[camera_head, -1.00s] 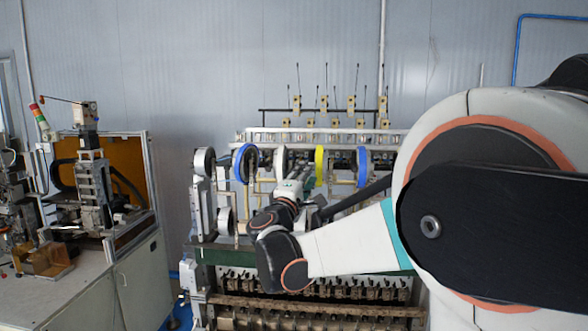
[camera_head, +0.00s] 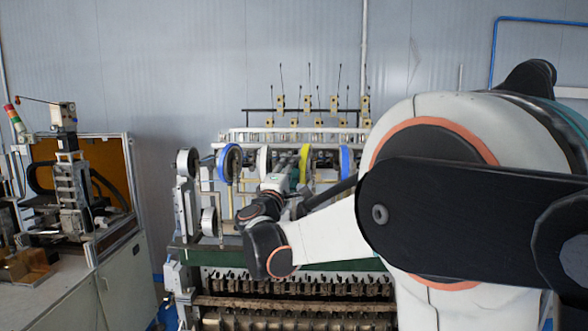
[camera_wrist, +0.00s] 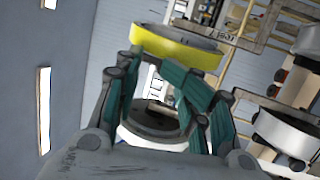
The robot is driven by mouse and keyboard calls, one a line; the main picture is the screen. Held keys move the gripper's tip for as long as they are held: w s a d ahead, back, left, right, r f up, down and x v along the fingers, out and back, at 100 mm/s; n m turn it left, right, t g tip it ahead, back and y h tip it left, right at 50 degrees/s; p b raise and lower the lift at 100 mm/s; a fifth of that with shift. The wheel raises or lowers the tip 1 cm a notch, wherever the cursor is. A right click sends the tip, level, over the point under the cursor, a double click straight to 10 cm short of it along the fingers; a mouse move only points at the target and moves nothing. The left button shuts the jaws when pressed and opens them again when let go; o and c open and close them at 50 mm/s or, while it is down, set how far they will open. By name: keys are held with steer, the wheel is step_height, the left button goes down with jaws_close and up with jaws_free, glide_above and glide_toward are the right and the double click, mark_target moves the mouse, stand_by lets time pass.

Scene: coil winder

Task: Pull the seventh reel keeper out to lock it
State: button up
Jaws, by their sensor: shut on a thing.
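The winder's upper row carries several reels; a yellow reel (camera_head: 304,165) is partly covered by my arm in the head view. My gripper (camera_wrist: 163,80) reaches towards this row, its teal fingers closed in around a small part at their tips. That part, taken to be the reel keeper, is too small and covered to make out. In the wrist view the yellow reel (camera_wrist: 178,48) lies just beyond the fingertips, and a pale reel (camera_wrist: 155,122) shows between the fingers. Which keeper counts as the seventh cannot be told.
In the head view, blue reels (camera_head: 229,160) and (camera_head: 345,160) and a white reel (camera_head: 263,160) flank the yellow one closely. Another white reel (camera_wrist: 288,132) is at the right of the wrist view. A separate machine bench (camera_head: 60,290) stands at the left.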

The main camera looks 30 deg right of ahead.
steer(key=shift+s+f, duration=0.1)
steer(key=shift+c, duration=0.3)
steer(key=shift+s+a, duration=0.2)
steer(key=shift+s, duration=0.1)
jaws_close()
steer(key=shift+s+a, duration=0.2)
steer(key=shift+s, duration=0.1)
steer(key=shift+o, duration=0.3)
jaws_free()
steer(key=shift+o, duration=0.4)
steer(key=shift+s+d, duration=0.1)
steer(key=shift+s, duration=0.05)
steer(key=s+a, duration=0.4)
steer(key=a, duration=0.1)
steer(key=shift+s+a, duration=0.25)
steer(key=shift+a, duration=0.15)
